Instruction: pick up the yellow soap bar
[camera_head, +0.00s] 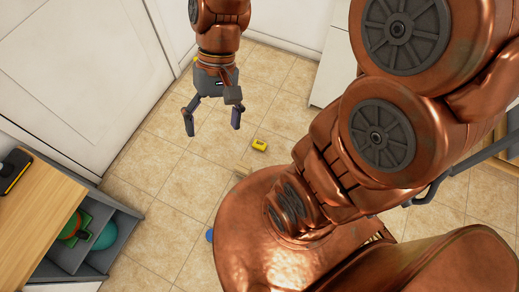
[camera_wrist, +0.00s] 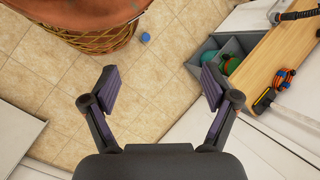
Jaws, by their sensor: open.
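The yellow soap bar (camera_head: 259,145) is a small block with a dark mark on top. It lies on the tiled floor near the middle of the head view. My gripper (camera_head: 213,124) hangs pointing down, to the left of the soap bar in that view, with its two fingers spread and nothing between them. The gap between gripper and soap cannot be told exactly, but they look apart. In the wrist view my gripper (camera_wrist: 158,82) is open over bare tiles and a white surface; the soap bar does not show there.
An open grey drawer (camera_head: 65,262) with green and teal items sits at lower left, under a wooden top (camera_head: 35,225) bearing a black-and-yellow device (camera_head: 13,172). A small blue object (camera_head: 210,236) lies on the floor. White cabinets (camera_head: 90,70) stand behind. Floor around the soap is mostly clear.

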